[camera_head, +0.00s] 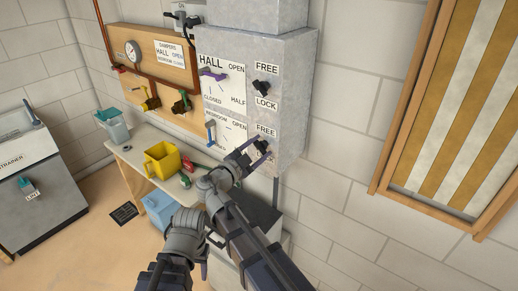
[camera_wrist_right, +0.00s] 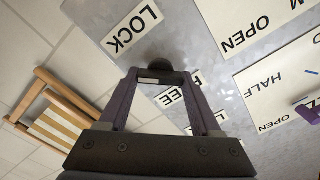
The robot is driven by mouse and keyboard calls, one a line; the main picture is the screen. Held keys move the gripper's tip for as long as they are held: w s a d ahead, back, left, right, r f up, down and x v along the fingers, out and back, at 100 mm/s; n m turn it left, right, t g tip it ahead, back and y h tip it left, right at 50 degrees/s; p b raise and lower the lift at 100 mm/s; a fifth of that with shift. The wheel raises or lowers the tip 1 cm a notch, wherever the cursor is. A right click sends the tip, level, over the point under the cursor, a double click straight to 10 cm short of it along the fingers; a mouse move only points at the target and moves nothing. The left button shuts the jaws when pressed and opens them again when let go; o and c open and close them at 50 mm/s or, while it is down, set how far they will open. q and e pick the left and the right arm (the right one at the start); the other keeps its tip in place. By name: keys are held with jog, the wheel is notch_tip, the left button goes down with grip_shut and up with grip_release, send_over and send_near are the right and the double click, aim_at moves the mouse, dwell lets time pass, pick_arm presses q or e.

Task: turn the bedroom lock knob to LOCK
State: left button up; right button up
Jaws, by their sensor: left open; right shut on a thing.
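The bedroom lock knob (camera_head: 263,146) is dark and sits low on the right side of the grey box front, under a FREE label (camera_head: 266,131). My right gripper (camera_head: 257,152) is shut on it. In the right wrist view the purple fingers of this gripper (camera_wrist_right: 163,79) close on the dark knob (camera_wrist_right: 158,66), between the LOCK label (camera_wrist_right: 132,27) and the FREE label (camera_wrist_right: 178,92). The view is upside down, and the knob's pointing direction is mostly hidden. My left gripper (camera_head: 215,240) is open and empty, low in front of the table.
The grey box (camera_head: 296,95) also carries the hall lock knob (camera_head: 261,88), a purple hall handle (camera_head: 214,75) and a blue bedroom handle (camera_head: 211,131). A yellow container (camera_head: 162,161) stands on the table (camera_head: 129,151) below. A striped wooden-framed panel (camera_head: 455,100) is at the right.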

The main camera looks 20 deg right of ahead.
jog(key=shift+m, duration=0.3)
dwell(0.4)
jog(key=o, duration=1.4)
jog(key=shift+s, duration=0.1)
